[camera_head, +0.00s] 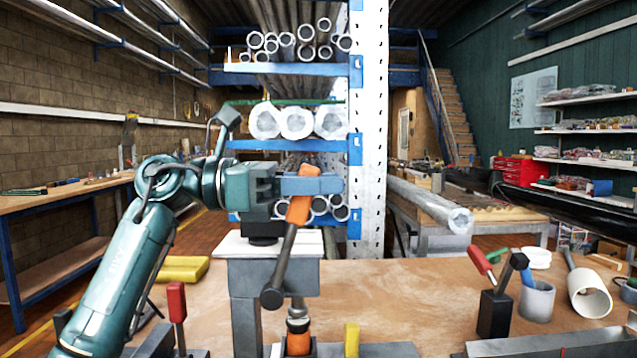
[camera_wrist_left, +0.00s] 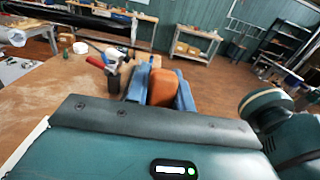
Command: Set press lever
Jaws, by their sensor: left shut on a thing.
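The press (camera_head: 270,270) stands on the workbench, a grey body with a pale top plate. Its lever is a dark grey bar (camera_head: 283,258) that rises at a tilt to an orange grip (camera_head: 298,211) at its upper end. A dark round knob is at the bar's lower end. My left gripper (camera_head: 312,184) reaches in from the left, above the press, with its blue fingers around the orange grip. In the left wrist view the grip (camera_wrist_left: 161,88) sits between the two blue fingers (camera_wrist_left: 160,95). My right gripper is out of view.
On the bench (camera_head: 420,290), a toggle clamp with a red handle (camera_head: 483,262), a grey cup (camera_head: 537,301) and a white pipe piece (camera_head: 588,292) stand right of the press. A red-handled clamp (camera_head: 177,302) and a yellow block (camera_head: 183,269) are left. Pipe racks stand behind.

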